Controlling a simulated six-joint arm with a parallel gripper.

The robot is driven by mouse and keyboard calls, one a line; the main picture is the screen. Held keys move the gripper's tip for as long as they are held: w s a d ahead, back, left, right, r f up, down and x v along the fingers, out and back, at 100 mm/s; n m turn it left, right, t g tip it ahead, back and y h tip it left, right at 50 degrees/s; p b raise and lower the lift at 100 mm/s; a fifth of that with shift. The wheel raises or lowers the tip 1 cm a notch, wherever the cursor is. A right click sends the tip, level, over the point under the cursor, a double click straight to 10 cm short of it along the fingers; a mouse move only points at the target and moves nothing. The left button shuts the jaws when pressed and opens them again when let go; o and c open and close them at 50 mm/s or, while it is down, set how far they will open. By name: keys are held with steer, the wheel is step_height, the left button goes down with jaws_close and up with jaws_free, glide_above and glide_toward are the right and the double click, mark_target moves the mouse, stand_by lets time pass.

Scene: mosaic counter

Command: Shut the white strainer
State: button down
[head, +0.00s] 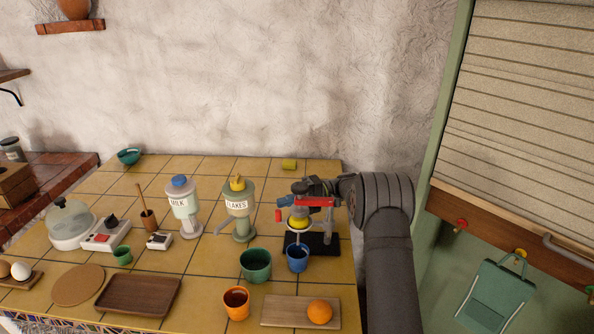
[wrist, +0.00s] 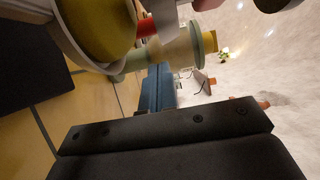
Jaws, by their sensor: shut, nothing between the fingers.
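The white strainer (head: 290,225) is a small pale ring on the juice press (head: 326,243), at the right of the counter. A yellow rounded piece (head: 299,221) sits in it, under the red press arm (head: 318,201). In the wrist view the strainer's white rim (wrist: 70,40) curves around the yellow piece (wrist: 100,25) at the upper left. My gripper (head: 298,187) is shut and empty, just above the press, close to the red arm. Its fingers (wrist: 157,88) also show in the wrist view. I cannot tell whether they touch the press, and the strainer's hinge is hidden.
A blue cup (head: 297,258) stands in front of the press base, with a green cup (head: 255,265) to its left. A cutting board (head: 283,312) with an orange (head: 319,311) lies in front. The flakes dispenser (head: 238,210) stands close left.

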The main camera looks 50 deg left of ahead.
steer(key=w+d+m+t+y, duration=0.3)
steer(key=w+m+t+y, duration=0.9)
steer(key=w+m+t, duration=0.15)
steer(key=w+d+t, duration=0.2)
steer(key=d+t, duration=0.1)
steer(key=d, duration=0.8)
steer(key=s+a+r+n+h, duration=0.3)
steer(key=s+r+n, duration=0.4)
steer(key=r+n, duration=0.3)
steer(key=s+a+r+n+h, duration=0.4)
steer(key=r+n, duration=0.6)
steer(key=n, duration=0.6)
steer(key=shift+s+a+r+h, duration=0.3)
steer(key=shift+s+h, duration=0.6)
steer(key=shift+s, duration=0.45)
steer(key=shift+f, duration=0.15)
